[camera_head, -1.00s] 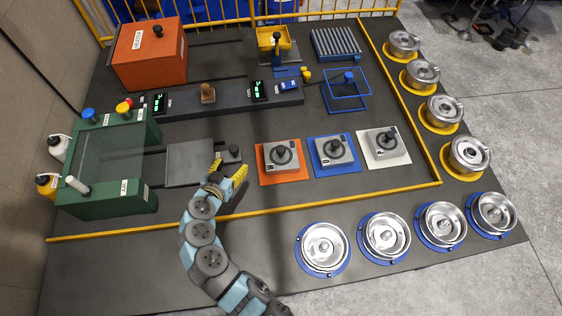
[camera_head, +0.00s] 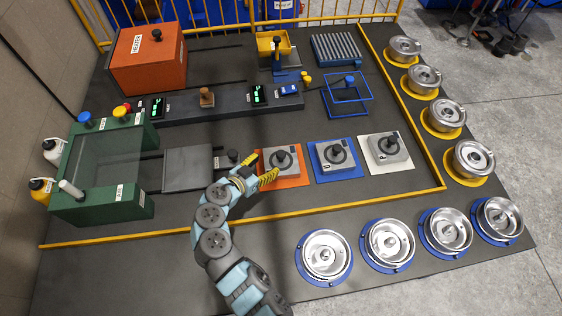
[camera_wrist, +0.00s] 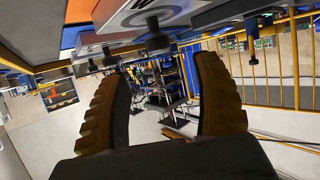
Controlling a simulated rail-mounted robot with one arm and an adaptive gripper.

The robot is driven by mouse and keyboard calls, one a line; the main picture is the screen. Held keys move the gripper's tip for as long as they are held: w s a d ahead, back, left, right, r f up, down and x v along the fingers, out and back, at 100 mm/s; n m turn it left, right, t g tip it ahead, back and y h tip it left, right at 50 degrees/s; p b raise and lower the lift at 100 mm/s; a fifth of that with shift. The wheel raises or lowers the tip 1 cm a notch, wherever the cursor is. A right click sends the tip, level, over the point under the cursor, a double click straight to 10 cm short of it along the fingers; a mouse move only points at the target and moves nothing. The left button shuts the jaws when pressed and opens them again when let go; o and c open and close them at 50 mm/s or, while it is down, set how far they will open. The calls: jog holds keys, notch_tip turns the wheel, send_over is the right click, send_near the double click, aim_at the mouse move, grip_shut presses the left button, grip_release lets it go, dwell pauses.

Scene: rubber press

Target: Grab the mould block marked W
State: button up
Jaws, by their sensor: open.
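Three grey mould blocks with black knobs stand in a row in the head view: one on an orange mat (camera_head: 281,160), one on a blue mat (camera_head: 335,155) and one on a white mat (camera_head: 387,149). Their letters are too small to read surely, so I cannot tell which is marked W. My gripper (camera_head: 265,166) is open with yellow fingers at the left edge of the orange mat, beside its block. In the wrist view my open fingers (camera_wrist: 165,70) have nothing between them; black knobs (camera_wrist: 157,40) show beyond and above the tips.
A grey plate (camera_head: 188,169) and a small dark block with a knob (camera_head: 226,160) lie left of my gripper, by the green press (camera_head: 97,185). A yellow rail (camera_head: 330,205) runs in front of the mats. Round metal pans (camera_head: 324,253) stand beyond it. A blue frame (camera_head: 346,98) stands behind.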

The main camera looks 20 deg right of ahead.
aim_at(280, 155)
jog(key=shift+x, duration=2)
jog(key=shift+d, duration=0.1)
jog(key=shift+x, duration=1.85)
jog(key=shift+w+d+f, duration=0.2)
jog(key=shift+w+d, duration=0.1)
jog(key=shift+d, duration=0.15)
grip_shut()
